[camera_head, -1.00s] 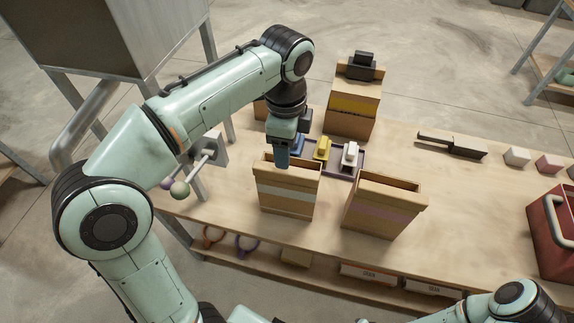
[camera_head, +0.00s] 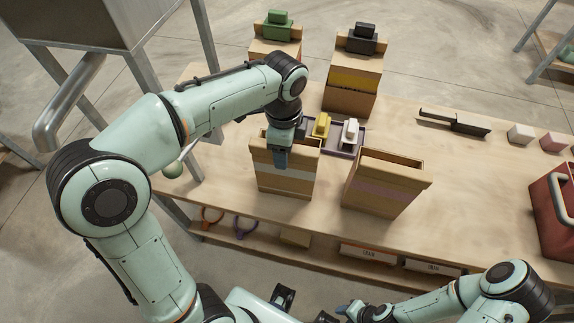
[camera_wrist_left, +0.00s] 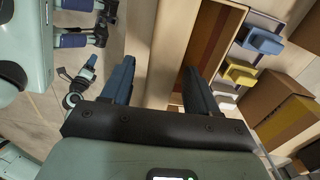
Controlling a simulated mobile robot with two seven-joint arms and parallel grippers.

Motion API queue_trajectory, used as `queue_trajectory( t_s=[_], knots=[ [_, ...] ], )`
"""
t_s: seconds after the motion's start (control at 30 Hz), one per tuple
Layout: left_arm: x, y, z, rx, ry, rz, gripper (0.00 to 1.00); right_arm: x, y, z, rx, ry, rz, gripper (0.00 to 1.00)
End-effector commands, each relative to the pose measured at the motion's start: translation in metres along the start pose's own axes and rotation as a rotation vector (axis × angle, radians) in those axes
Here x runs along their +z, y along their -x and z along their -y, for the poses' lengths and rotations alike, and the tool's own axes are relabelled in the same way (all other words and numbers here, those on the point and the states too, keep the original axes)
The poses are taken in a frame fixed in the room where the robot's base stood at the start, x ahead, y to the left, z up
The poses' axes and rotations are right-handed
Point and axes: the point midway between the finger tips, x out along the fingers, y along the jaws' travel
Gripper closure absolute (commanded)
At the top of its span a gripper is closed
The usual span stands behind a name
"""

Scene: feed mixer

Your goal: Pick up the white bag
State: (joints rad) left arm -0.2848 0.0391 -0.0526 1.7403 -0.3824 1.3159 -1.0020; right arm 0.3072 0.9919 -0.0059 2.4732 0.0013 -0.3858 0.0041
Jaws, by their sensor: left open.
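The white bag (camera_head: 287,172) is a tan, box-like bag with a white band and an open top. It stands upright on the wooden table. My left gripper (camera_head: 280,160) is pointed down at the bag's near upper edge. In the left wrist view my left gripper (camera_wrist_left: 158,88) is open with nothing gripped. One finger is over the open bag (camera_wrist_left: 205,45) and the other is outside its near side; contact cannot be told. My right gripper (camera_head: 335,312) is low at the front, partly cut off, and its jaw state is unclear.
Behind is a tray (camera_head: 359,141) with yellow and white scoop-like pieces. A yellow-banded box (camera_head: 354,80) stands at the back. A red bin (camera_head: 551,215) is at the right. The table's right middle is clear.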

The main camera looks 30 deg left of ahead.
Motion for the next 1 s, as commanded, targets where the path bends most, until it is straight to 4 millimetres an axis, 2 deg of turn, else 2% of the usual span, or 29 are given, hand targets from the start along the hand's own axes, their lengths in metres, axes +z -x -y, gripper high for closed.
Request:
queue_trajectory(
  t_s=[0.03, 0.17, 0.43, 0.47, 0.6, 0.63, 1.0],
  knots=[
    [0.000, -0.010, -0.002, 0.004, -0.001, 0.002, 0.40, 0.001, -0.003, -0.001, 0.001, 0.000, 0.001, 0.57],
    [0.000, -0.023, -0.001, 0.001, 0.000, 0.001, 0.40, 0.002, -0.005, -0.002, 0.001, -0.001, 0.003, 0.57],
    [0.000, -0.025, 0.000, -0.001, 0.000, 0.000, 0.40, 0.002, -0.004, -0.002, 0.001, -0.001, 0.002, 0.57],
    [0.000, -0.025, 0.000, -0.001, 0.000, 0.000, 0.47, 0.002, -0.004, -0.002, 0.001, -0.001, 0.002, 0.57],
    [0.000, -0.025, 0.000, -0.001, -0.001, 0.000, 0.93, 0.002, -0.004, -0.002, 0.001, -0.001, 0.002, 0.57],
    [0.000, -0.025, 0.000, -0.001, -0.001, 0.000, 1.00, 0.002, -0.004, -0.002, 0.001, -0.001, 0.002, 0.57],
    [-0.001, -0.021, 0.000, -0.002, -0.001, -0.001, 1.00, 0.001, -0.003, -0.002, 0.001, -0.001, 0.002, 0.57]
  ],
)
